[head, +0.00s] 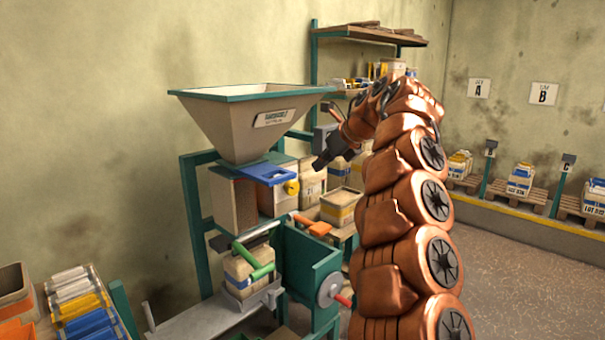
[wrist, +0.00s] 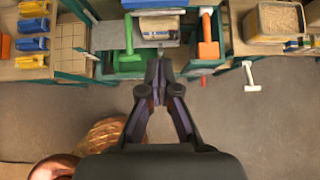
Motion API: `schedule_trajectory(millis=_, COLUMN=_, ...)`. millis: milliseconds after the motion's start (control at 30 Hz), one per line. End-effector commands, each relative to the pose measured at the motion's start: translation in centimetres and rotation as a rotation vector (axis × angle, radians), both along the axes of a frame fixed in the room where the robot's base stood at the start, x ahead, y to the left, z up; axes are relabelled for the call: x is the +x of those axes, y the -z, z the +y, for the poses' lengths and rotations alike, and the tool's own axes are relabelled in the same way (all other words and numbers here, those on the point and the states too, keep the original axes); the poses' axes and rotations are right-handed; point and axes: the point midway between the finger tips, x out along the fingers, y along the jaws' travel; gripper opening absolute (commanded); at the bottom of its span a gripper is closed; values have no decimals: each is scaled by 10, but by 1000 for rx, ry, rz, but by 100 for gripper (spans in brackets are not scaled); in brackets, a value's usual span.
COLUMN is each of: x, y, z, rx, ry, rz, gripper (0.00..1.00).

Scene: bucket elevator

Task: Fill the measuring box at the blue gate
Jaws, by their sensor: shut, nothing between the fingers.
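The blue gate (head: 268,173) is a flat blue plate under the tan hopper (head: 235,125), with a yellow knob beside it. A tan box with a white and blue band (head: 238,278), perhaps the measuring box, stands below, partly behind a green handle (head: 263,271). It seems to show in the wrist view (wrist: 158,27) between the green handle (wrist: 130,52) and an orange handle (wrist: 208,48). I cannot see inside it. My gripper (head: 320,163) is shut and empty, right of the gate and apart from it. Its fingers (wrist: 159,62) point toward the machine in the wrist view.
An orange handle (head: 313,226) and a crank wheel (head: 331,289) stick out of the green frame. An open grain-filled box (wrist: 272,20) stands at the right. Trays of coloured scoops (head: 80,305) are at the lower left.

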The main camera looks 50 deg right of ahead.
Motion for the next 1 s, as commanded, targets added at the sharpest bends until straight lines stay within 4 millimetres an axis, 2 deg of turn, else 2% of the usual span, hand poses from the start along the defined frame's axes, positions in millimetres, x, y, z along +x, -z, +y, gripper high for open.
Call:
schedule_trajectory(millis=600, x=71, y=67, z=0, rx=3, ry=-3, rz=-1, gripper=0)
schedule_trajectory(millis=1000, x=101, y=64, z=-1, rx=3, ry=-1, rz=-2, gripper=0)
